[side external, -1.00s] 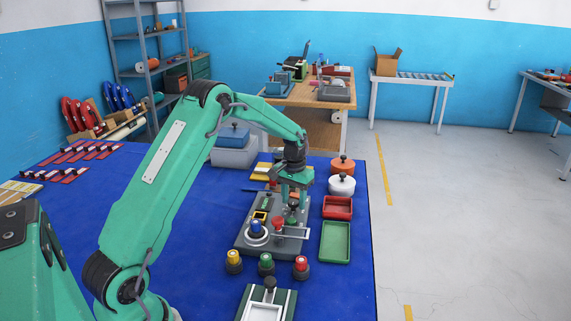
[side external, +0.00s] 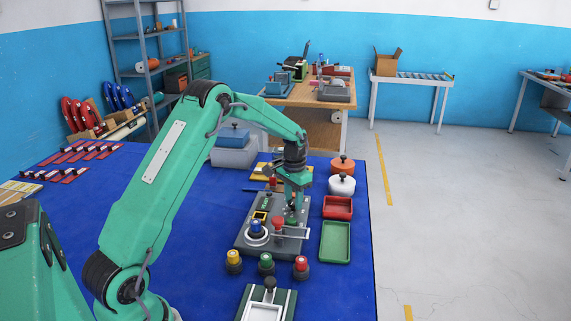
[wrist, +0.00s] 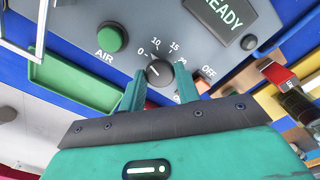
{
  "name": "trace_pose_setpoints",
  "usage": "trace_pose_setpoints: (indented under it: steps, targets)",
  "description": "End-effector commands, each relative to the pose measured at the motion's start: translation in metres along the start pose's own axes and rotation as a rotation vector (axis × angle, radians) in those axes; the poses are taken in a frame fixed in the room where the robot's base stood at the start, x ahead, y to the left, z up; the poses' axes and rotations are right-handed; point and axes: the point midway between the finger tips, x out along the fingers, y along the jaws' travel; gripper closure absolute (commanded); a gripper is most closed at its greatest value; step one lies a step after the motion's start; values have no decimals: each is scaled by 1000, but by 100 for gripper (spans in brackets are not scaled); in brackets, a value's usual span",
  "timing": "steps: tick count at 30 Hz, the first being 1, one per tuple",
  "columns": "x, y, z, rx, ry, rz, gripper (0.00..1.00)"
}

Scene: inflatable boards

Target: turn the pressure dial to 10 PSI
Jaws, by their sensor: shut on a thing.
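The pressure dial (wrist: 158,73) is a dark round knob on a grey panel (wrist: 75,52), with a light pointer line toward the upper left, near the 0 mark. Marks 0, 10 and 15 show around it, with OFF at the right; another mark is partly covered. My gripper (wrist: 160,82) is shut on the dial, one green finger on each side of it. In the side external view my gripper (side external: 292,205) points down at the far part of the grey panel (side external: 247,243) and hides the dial there.
A green AIR button (wrist: 112,38) sits left of the dial, and a READY display (wrist: 222,14) is above right. In the side external view, a red knob (side external: 278,222) and a blue-topped knob (side external: 256,228) stand nearby. Red (side external: 338,215) and green trays (side external: 335,257) lie to the right.

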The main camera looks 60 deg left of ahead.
Motion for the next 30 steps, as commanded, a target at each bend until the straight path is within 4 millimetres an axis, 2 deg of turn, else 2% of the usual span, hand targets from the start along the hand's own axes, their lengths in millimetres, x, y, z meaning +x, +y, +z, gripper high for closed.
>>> trace_pose_setpoints:
  steps: [15,30]
  targets:
    - [-1,0,0,391,1,0,90]
    - [-1,0,0,475,1,0,90]
